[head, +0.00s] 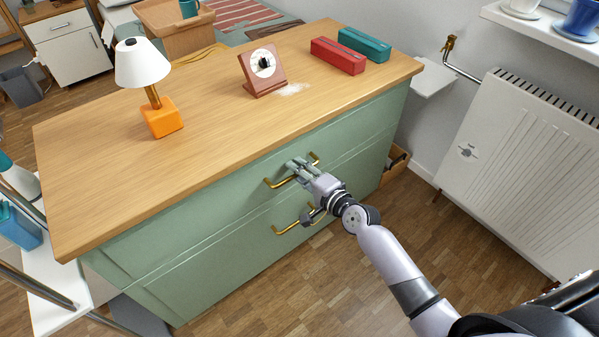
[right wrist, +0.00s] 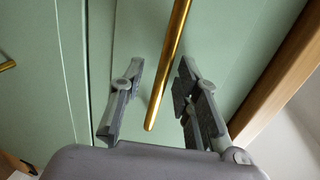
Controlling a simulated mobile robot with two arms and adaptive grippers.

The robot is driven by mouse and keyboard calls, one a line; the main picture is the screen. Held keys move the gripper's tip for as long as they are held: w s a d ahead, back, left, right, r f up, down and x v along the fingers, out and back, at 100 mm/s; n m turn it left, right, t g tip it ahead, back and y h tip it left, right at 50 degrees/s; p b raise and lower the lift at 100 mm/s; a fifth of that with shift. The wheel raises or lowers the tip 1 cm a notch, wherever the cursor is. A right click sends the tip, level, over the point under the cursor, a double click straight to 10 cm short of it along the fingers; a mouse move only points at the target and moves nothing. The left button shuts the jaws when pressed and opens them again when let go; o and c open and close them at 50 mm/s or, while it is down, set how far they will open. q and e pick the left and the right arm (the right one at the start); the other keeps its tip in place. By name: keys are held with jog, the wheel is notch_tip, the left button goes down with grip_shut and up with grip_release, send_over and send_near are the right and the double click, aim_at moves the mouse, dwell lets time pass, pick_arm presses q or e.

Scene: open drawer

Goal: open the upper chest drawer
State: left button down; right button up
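The green chest (head: 215,262) has a wooden top, and its upper drawer (head: 225,215) looks shut. The upper drawer's brass handle (head: 277,184) is partly hidden behind my right gripper (head: 297,168) in the head view. In the right wrist view my right gripper (right wrist: 160,105) is open, with one finger on each side of the upper handle (right wrist: 171,60). Gaps show between the handle and both fingers. The lower drawer's brass handle (head: 287,228) is below, and part of it shows at the left of the right wrist view (right wrist: 7,66). My left gripper is not in view.
A white radiator (head: 520,150) stands at the right. The wooden floor (head: 300,295) before the chest is clear.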

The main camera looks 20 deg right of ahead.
jog(key=shift+c, duration=0.5)
grip_shut()
